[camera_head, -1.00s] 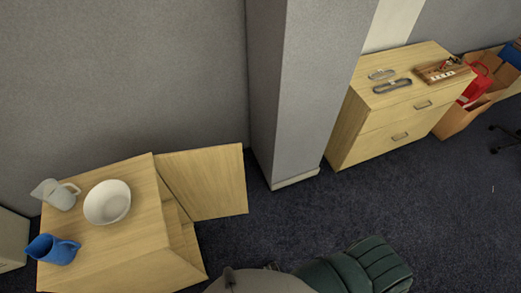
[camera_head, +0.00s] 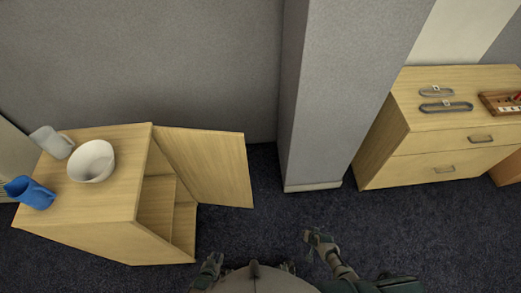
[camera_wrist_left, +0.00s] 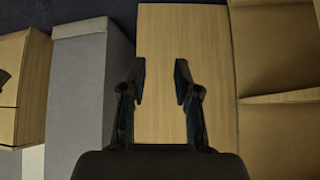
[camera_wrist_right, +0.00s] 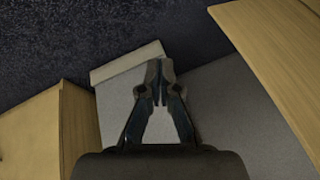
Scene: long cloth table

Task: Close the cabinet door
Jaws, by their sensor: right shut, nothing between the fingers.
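The light wood cabinet (camera_head: 115,195) stands at the left in the head view. Its door (camera_head: 212,165) is swung wide open on the far side, and the shelf inside shows. My left gripper (camera_head: 209,265) is low in front of the cabinet opening, apart from the door. In the left wrist view the left gripper (camera_wrist_left: 161,80) is open and empty, with the door panel (camera_wrist_left: 185,25) behind its fingers. My right gripper (camera_head: 321,240) is to the right of the door, over the floor. In the right wrist view the right gripper (camera_wrist_right: 159,75) is shut and empty; the door (camera_wrist_right: 275,50) shows at upper right.
A white bowl (camera_head: 91,162), a grey pitcher (camera_head: 52,142) and a blue pitcher (camera_head: 29,192) stand on the cabinet. A grey pillar (camera_head: 345,90) rises right of the door. A drawer unit (camera_head: 430,165) stands at right. Dark carpet (camera_head: 270,220) between is clear.

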